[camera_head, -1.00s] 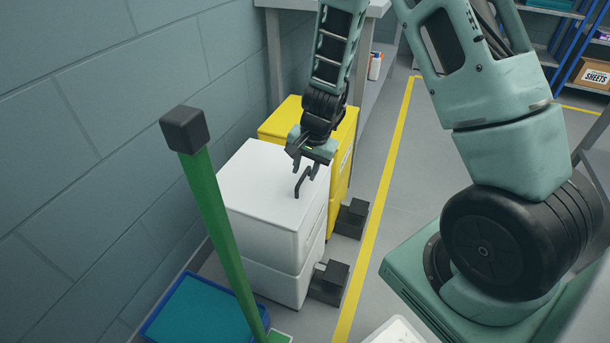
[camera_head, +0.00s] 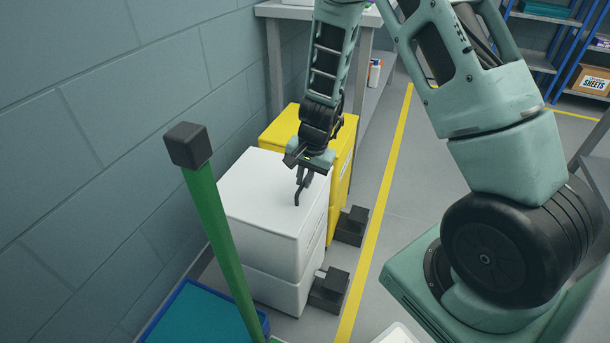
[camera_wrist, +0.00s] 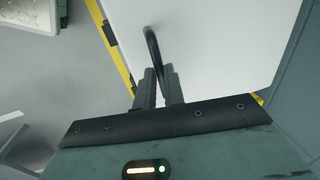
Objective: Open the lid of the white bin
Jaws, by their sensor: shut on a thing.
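The white bin (camera_head: 275,243) stands by the wall, its lid (camera_head: 258,190) lying flat and closed on top. A dark curved handle (camera_head: 297,193) rises from the lid near its right edge; it also shows in the wrist view (camera_wrist: 151,44). My gripper (camera_head: 304,178) is over the lid, pointing down, with its fingers at the handle. In the wrist view my gripper (camera_wrist: 160,80) is shut on the handle, whose lower part passes between the fingertips. The fingers hide part of the handle.
A yellow bin (camera_head: 342,160) stands right behind the white one. Black pedals (camera_head: 329,288) jut out at the front. A green post (camera_head: 215,235) and a blue tray (camera_head: 185,318) are nearer, to the left.

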